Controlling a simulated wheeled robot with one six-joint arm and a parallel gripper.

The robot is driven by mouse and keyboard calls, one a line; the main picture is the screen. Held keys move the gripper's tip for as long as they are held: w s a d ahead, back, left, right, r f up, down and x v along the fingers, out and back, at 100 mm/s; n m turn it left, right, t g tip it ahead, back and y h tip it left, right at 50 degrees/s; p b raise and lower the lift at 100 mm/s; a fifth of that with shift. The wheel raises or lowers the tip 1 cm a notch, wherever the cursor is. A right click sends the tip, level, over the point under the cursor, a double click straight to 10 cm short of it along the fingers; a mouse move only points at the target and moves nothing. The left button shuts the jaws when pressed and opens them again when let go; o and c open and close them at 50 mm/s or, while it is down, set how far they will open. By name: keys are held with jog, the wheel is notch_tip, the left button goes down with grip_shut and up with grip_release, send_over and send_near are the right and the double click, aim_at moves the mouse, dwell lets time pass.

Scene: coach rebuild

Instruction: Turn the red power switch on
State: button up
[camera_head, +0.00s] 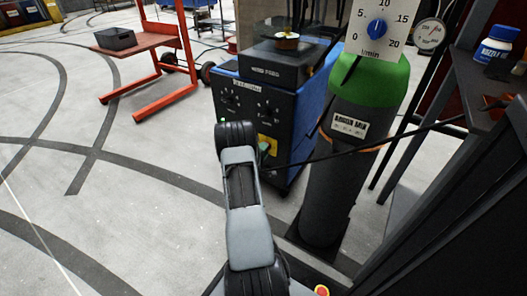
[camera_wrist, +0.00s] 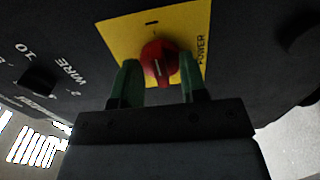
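The red power switch (camera_wrist: 158,65) sits on a yellow plate (camera_wrist: 118,28) on the dark front of the welding machine (camera_head: 252,112). Its white line runs nearly up and down in the wrist view; a dash mark is above it and the word POWER to its right. My gripper (camera_wrist: 161,80) has its two green fingers at the switch, one on each side. Whether they press on it cannot be told. In the head view the yellow plate (camera_head: 268,145) partly shows beyond my gripper (camera_head: 262,150); the switch is hidden there.
A grey gas cylinder (camera_head: 335,180) with a green top stands close right of the machine, with a dark hose (camera_head: 340,153) crossing in front. A dark rack (camera_head: 470,170) is at the far right. A red cart (camera_head: 150,50) stands back left. The floor at left is clear.

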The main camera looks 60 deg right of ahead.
jog(key=a+p, duration=0.4)
jog(key=a, duration=0.9)
jog(key=shift+a, duration=0.35)
jog(key=s+a+r+m+g+y+p, duration=0.1)
jog(key=a+r+m+g+y+p, duration=0.15)
jog(key=a+r+p, duration=0.85)
jog(key=s+d+r+m+g+y+p, duration=0.1)
jog(key=d+r+g+y+p, duration=0.35)
jog(key=r, duration=1.55)
jog(key=s+a+r+n+t+y+p, duration=0.1)
jog(key=a+r+t+y+p, duration=0.4)
jog(key=a+r+p, duration=0.6)
jog(key=s+a+r+n+t+y+p, duration=0.2)
jog(key=a+r+t+y+p, duration=0.3)
jog(key=a+r+p, duration=0.6)
jog(key=a+r, duration=0.7)
jog(key=shift+a+r+n+y, duration=0.3)
jog(key=shift+r+n+y, duration=0.05)
jog(key=shift+r+y, duration=0.05)
